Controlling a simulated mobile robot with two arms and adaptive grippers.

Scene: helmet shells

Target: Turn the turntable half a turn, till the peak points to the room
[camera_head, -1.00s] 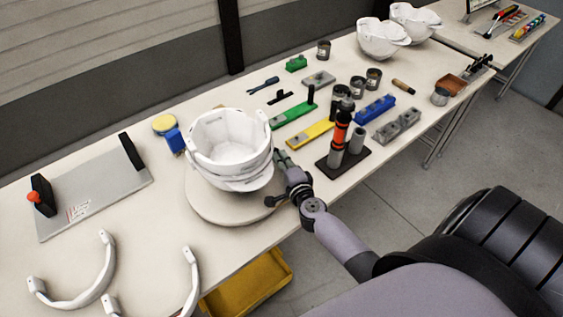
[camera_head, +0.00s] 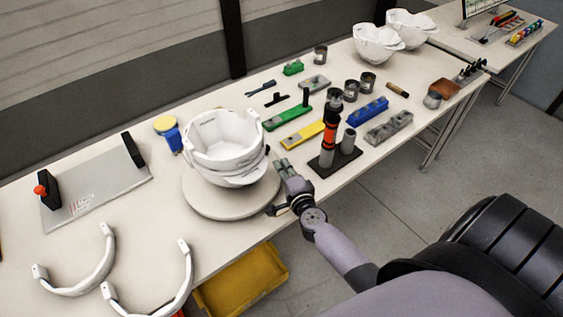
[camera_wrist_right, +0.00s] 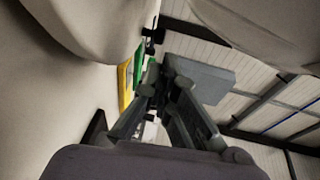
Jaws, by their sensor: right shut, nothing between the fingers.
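The round pale turntable (camera_head: 225,208) stands near the table's front edge. White helmet shells (camera_head: 222,140) are stacked on it, open side up. Their lower rim bulges toward the front right; I cannot tell surely which part is the peak. My right gripper (camera_head: 281,164) is shut and empty, just right of the shells and above the turntable's right edge. I cannot tell whether it touches them. In the right wrist view its fingers (camera_wrist_right: 160,88) are close together, with a pale curved surface (camera_wrist_right: 85,25) at upper left. My left gripper is not in view.
A dark stand with an orange-banded tool (camera_head: 329,140) is close right of my right gripper. Green (camera_head: 287,117) and yellow (camera_head: 303,134) blocks lie behind it. White curved bands (camera_head: 85,275) lie front left, a grey plate (camera_head: 95,190) left. A yellow bin (camera_head: 242,282) is below the table edge.

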